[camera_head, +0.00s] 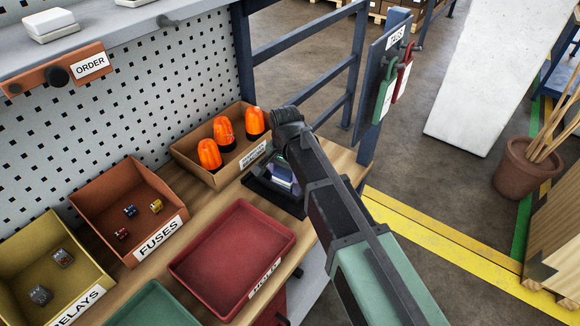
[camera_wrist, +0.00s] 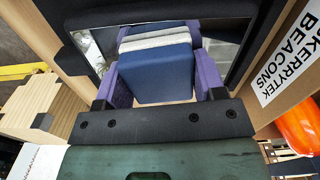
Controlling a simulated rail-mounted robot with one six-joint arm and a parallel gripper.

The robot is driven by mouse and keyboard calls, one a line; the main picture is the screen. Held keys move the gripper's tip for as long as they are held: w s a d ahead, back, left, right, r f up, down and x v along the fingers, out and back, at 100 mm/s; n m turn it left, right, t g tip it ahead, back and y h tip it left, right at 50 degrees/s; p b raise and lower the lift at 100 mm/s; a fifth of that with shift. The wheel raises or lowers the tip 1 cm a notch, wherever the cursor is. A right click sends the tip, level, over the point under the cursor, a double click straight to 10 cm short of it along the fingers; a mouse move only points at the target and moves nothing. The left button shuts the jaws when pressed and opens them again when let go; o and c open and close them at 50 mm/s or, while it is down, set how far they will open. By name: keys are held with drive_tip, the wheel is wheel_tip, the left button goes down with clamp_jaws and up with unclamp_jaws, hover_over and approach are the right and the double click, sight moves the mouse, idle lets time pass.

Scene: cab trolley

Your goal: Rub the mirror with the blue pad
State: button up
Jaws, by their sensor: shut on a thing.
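The mirror lies in a black frame (camera_head: 262,192) on the wooden bench, beside the beacon box. Its reflective surface (camera_wrist: 90,48) shows at the sides of my gripper in the wrist view, and my arm hides part of it in the head view. My gripper (camera_wrist: 162,88) has purple fingers shut on the blue pad (camera_wrist: 152,68), which has pale layers at its far edge. The gripper (camera_head: 284,178) is over the mirror in the head view. I cannot tell whether the pad touches the glass.
A beacon box (camera_head: 205,178) with orange beacons stands close behind the mirror. A red tray (camera_head: 230,262), a fuses bin (camera_head: 95,215) and a relays bin (camera_head: 30,262) fill the bench to the left. A post with hanging tags (camera_head: 375,100) stands behind.

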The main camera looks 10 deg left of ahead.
sight(273, 181)
drive_tip(key=shift+s+a, duration=0.4)
drive_tip(key=shift+s, duration=0.45)
drive_tip(key=shift+s+a, duration=0.4)
drive_tip(key=shift+s, duration=0.45)
drive_tip(key=shift+w+a, duration=0.4)
drive_tip(key=shift+a, duration=0.45)
drive_tip(key=shift+w+d, duration=0.45)
drive_tip(key=shift+w, duration=0.7)
drive_tip(key=shift+w+d, duration=0.5)
drive_tip(key=shift+w, duration=0.65)
drive_tip(key=shift+w+d, duration=0.45)
drive_tip(key=shift+w, duration=0.7)
drive_tip(key=shift+r, duration=0.1)
wheel_tip(273, 181, up, 6)
drive_tip(key=p, duration=0.6)
wheel_tip(273, 181, up, 3)
drive_tip(key=p, duration=0.3)
